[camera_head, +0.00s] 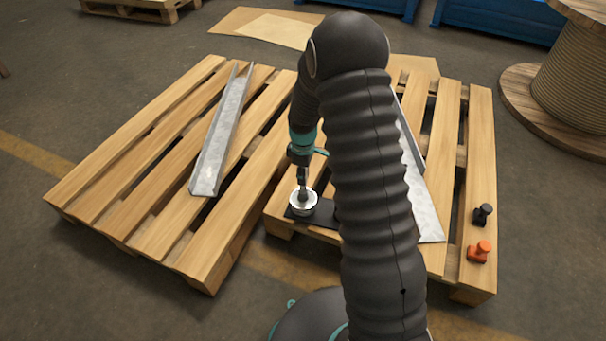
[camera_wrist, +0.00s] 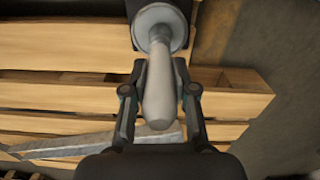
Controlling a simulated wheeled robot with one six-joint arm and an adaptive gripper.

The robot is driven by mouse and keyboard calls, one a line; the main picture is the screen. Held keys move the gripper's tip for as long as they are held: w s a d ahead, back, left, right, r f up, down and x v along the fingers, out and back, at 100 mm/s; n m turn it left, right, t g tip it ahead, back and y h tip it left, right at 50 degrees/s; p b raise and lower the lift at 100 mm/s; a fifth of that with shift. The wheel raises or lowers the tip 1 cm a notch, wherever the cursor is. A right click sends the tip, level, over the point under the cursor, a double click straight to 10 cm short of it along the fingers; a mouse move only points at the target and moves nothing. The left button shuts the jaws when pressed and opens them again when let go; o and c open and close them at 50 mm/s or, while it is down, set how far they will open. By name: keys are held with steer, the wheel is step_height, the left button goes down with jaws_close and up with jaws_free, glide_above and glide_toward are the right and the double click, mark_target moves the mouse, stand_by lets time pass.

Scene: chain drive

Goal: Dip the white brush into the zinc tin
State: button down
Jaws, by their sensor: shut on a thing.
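The white brush (camera_wrist: 157,98) is held between the fingers of my gripper (camera_wrist: 160,74) in the wrist view, its rounded handle end towards the camera. Its far end reaches the round, pale zinc tin (camera_wrist: 176,16) and overlaps the opening. The bristles are hidden, so I cannot tell how deep they sit. In the head view the tin (camera_head: 303,208) stands on a dark mat (camera_head: 325,213) at the near left corner of the right pallet. My gripper (camera_head: 303,183) is directly above it.
Metal channels lie on the left pallet (camera_head: 160,150) and the right pallet (camera_head: 470,150); my arm partly covers the right channel (camera_head: 425,205). A black piece (camera_head: 483,214) and an orange piece (camera_head: 480,252) sit at the right pallet's right edge. A cable drum (camera_head: 575,75) stands behind right.

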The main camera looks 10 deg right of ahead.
steer(key=shift+r+p, duration=1.9)
steer(key=shift+r, duration=1.55)
steer(key=shift+f, duration=0.1)
